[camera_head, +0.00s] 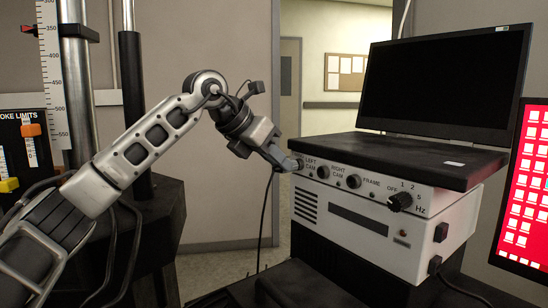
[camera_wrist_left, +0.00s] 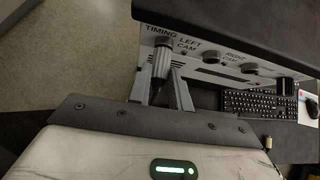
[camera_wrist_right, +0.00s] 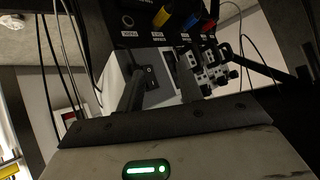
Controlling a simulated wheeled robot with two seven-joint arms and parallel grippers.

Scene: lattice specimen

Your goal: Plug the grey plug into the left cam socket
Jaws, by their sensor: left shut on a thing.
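My left gripper (camera_head: 287,161) is at the upper left of the white control box's front, at the left cam socket. In the left wrist view its fingers (camera_wrist_left: 160,93) are shut on the grey plug (camera_wrist_left: 160,66), whose front end meets the panel at the socket left of the LEFT CAM label (camera_wrist_left: 188,43). The plug hides that socket, so how deep it sits cannot be told. A dark cable (camera_head: 264,220) hangs below the gripper. My right gripper (camera_wrist_right: 160,85) shows only in its own wrist view, its fingers apart with nothing seen between them.
The white control box (camera_head: 390,238) also has a right cam socket (camera_head: 322,171), a frame socket (camera_head: 353,181) and a black knob (camera_head: 400,201). A black monitor (camera_head: 445,80) stands on top. A red panel (camera_head: 525,190) is at right. Colored plugs (camera_wrist_right: 162,17) show in the right wrist view.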

